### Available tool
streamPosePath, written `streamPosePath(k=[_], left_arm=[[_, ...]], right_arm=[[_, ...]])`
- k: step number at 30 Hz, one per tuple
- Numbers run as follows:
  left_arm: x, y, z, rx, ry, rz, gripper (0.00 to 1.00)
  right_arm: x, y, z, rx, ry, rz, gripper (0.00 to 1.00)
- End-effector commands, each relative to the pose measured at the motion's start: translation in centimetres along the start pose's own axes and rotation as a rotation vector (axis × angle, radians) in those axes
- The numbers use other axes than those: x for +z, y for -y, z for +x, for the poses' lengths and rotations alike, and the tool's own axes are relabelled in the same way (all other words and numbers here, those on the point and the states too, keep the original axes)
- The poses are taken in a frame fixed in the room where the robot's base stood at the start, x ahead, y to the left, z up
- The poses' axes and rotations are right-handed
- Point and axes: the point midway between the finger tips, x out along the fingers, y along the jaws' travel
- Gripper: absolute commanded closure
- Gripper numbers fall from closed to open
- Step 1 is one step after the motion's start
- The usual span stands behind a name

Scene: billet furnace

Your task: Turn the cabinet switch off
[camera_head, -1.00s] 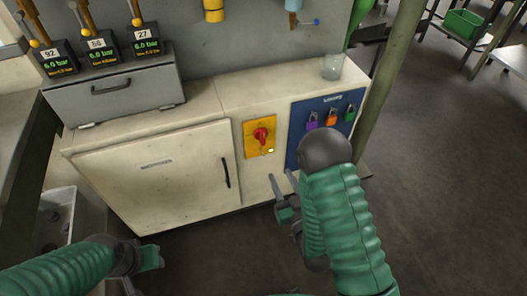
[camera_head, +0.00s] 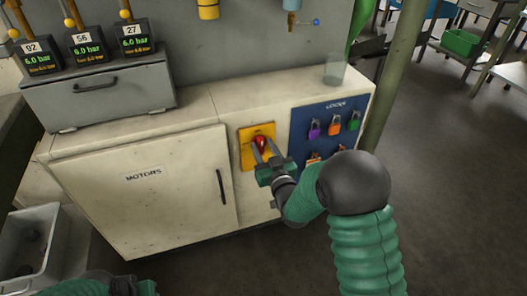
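The cabinet switch is a red knob (camera_head: 261,141) on a yellow plate (camera_head: 246,152) on the front of the cream cabinet (camera_head: 140,200). My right gripper (camera_head: 263,146) is in front of the plate. Its two fingers are apart and point at the knob, one at each side of it. I cannot tell whether they touch it. The fingers and gripper body hide the lower part of the knob and plate. My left gripper (camera_head: 132,287) is low at the bottom edge, partly cut off, away from the cabinet; its fingers cannot be made out.
A blue locks board (camera_head: 299,143) with several coloured padlocks is right of the switch, partly behind my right arm. A clear glass (camera_head: 334,69) stands on the cabinet top. The cabinet door has a black handle (camera_head: 220,187). A grey bin (camera_head: 30,245) stands at lower left.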

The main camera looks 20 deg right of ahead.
Motion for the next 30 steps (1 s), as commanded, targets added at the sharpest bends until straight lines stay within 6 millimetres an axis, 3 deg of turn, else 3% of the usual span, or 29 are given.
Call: streamPosePath(k=[7,16,30], left_arm=[[0.00,0.00,0.00,0.000,0.000,0.000,0.64],[0.00,0.00,0.01,0.000,0.000,0.000,0.64],[-0.01,0.00,-0.03,0.000,0.000,0.000,0.64]], right_arm=[[-0.02,0.01,0.15,0.000,0.001,0.000,0.62],[0.01,0.00,0.12,0.000,0.001,0.000,1.00],[0.03,0.10,0.10,-0.001,0.001,-0.031,1.00]])
